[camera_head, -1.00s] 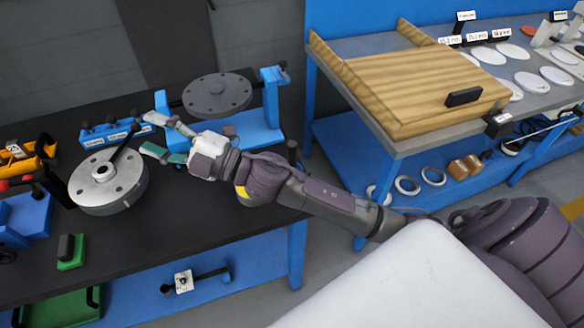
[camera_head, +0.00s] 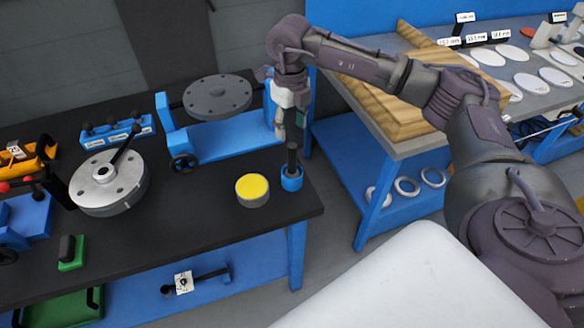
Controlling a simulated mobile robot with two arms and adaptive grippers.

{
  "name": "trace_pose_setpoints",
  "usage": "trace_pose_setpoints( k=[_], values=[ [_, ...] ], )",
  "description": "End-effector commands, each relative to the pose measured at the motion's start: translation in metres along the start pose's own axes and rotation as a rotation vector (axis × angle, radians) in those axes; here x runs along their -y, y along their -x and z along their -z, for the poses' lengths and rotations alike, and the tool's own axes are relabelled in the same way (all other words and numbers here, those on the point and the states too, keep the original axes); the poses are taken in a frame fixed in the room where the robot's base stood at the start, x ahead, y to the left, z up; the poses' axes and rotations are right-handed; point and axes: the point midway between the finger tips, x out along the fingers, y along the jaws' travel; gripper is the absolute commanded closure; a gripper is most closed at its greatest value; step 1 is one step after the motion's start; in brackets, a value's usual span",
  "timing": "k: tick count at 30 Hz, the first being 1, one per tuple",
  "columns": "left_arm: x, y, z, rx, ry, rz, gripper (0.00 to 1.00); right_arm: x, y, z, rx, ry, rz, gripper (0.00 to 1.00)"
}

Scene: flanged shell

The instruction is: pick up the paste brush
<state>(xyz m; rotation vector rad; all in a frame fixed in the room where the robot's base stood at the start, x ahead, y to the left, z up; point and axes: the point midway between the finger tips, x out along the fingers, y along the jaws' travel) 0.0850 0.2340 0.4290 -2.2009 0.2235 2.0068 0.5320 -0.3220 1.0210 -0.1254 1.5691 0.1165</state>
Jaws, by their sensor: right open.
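The paste brush (camera_head: 292,158) appears to be the dark upright handle standing in a small blue cup (camera_head: 291,182) near the right end of the black bench. Its lower end is hidden in the cup. My right gripper (camera_head: 289,128) points down just above the handle's top, with its fingers apart and nothing seen between them. I cannot tell whether a finger touches the handle. My left gripper is not in view.
A yellow-topped round tin (camera_head: 252,189) sits left of the cup. Behind is a blue stand (camera_head: 220,143) with a grey flanged disc (camera_head: 217,95). A silver flanged part (camera_head: 108,184) stands further left. The bench's front right is clear.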

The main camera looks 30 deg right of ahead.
Motion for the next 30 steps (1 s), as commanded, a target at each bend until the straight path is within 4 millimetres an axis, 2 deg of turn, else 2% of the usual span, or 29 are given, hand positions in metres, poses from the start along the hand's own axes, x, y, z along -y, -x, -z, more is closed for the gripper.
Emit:
trace_pose_setpoints(
  k=[6,14,19,21,25,30],
  values=[
    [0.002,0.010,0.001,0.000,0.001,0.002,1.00,-0.001,-0.040,0.000,-0.002,0.002,-0.003,0.46],
    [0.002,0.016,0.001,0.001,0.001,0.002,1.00,-0.001,-0.059,0.001,-0.001,0.003,-0.004,0.46],
    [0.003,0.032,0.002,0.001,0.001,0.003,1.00,0.000,-0.083,0.006,-0.003,0.002,-0.004,0.46],
    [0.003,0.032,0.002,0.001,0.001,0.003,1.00,-0.001,-0.094,0.005,-0.002,0.002,-0.005,0.46],
    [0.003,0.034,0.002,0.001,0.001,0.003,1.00,-0.001,-0.105,0.005,0.001,0.003,-0.005,0.46],
    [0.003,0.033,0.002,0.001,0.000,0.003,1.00,-0.001,-0.107,0.004,0.002,0.004,-0.005,0.46]
  ],
)
